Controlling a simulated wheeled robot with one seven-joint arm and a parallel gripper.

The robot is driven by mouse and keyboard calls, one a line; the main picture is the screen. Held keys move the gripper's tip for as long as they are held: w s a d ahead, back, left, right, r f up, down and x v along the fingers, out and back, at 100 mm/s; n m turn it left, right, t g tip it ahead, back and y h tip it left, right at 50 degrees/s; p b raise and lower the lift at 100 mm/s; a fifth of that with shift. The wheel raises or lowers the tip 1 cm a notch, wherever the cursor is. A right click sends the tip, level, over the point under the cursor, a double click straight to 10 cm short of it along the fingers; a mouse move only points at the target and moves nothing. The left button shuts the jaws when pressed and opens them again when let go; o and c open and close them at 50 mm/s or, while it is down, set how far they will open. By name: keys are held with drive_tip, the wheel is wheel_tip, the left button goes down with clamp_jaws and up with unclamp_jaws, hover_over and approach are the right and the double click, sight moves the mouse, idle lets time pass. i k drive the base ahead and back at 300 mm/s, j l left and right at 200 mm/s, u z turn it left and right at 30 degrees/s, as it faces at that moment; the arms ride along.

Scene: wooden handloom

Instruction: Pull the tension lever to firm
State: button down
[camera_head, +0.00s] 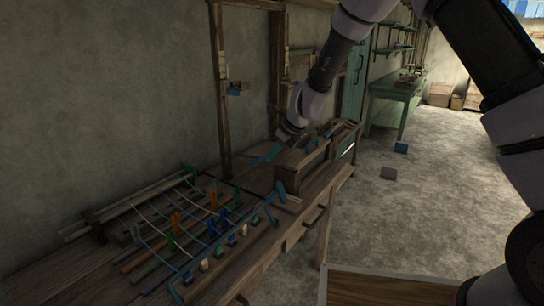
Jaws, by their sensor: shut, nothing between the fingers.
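The wooden handloom (255,235) lies along the wall, with coloured pegs and pale warp rods on its left part. A blue-ended lever (281,191) stands up near the front right of the warp; it looks like the tension lever, but I see no marking for firm. My gripper (280,139) hangs above the back of the loom bench, up and behind this lever and apart from it. It is small and dark here; its fingers are shut and hold nothing. A teal piece (265,154) lies just below and left of it.
Wooden boxes (302,158) stand on the bench right of the gripper. Upright loom posts (220,90) rise behind. A green table (397,92) stands farther back.

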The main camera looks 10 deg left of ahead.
sight(279, 186)
drive_tip(key=i+u, duration=0.15)
drive_tip(key=u, duration=0.2)
drive_tip(key=i+l+u, duration=0.15)
drive_tip(key=u, duration=0.2)
drive_tip(key=i+l+u, duration=0.1)
drive_tip(key=u, duration=0.25)
